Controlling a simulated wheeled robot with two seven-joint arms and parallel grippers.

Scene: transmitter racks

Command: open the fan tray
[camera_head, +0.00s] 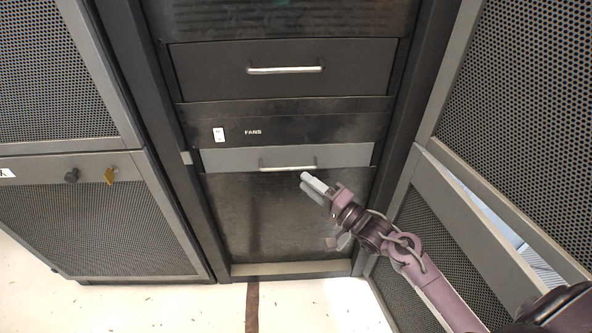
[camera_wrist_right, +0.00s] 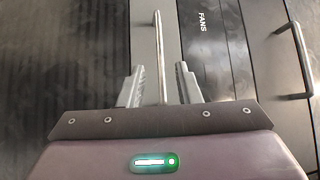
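The fan tray (camera_head: 350,154) is a grey drawer front under the FANS label (camera_head: 253,132), and it looks closed, roughly level with the rack face. Its silver bar handle (camera_head: 287,167) runs across its lower part. My right gripper (camera_head: 311,187) is just below the right end of this handle in the head view. In the right wrist view the handle (camera_wrist_right: 158,50) runs between the two spread fingers of the gripper (camera_wrist_right: 159,86), with gaps on both sides. The fingers are open and do not grip it. My left gripper is out of view.
A dark drawer with its own handle (camera_head: 286,70) sits above the FANS panel. A white switch (camera_head: 219,134) is left of the label. A mesh cabinet (camera_head: 95,225) stands left, and mesh doors (camera_head: 520,110) flank the right. Pale floor (camera_head: 300,305) shows in front.

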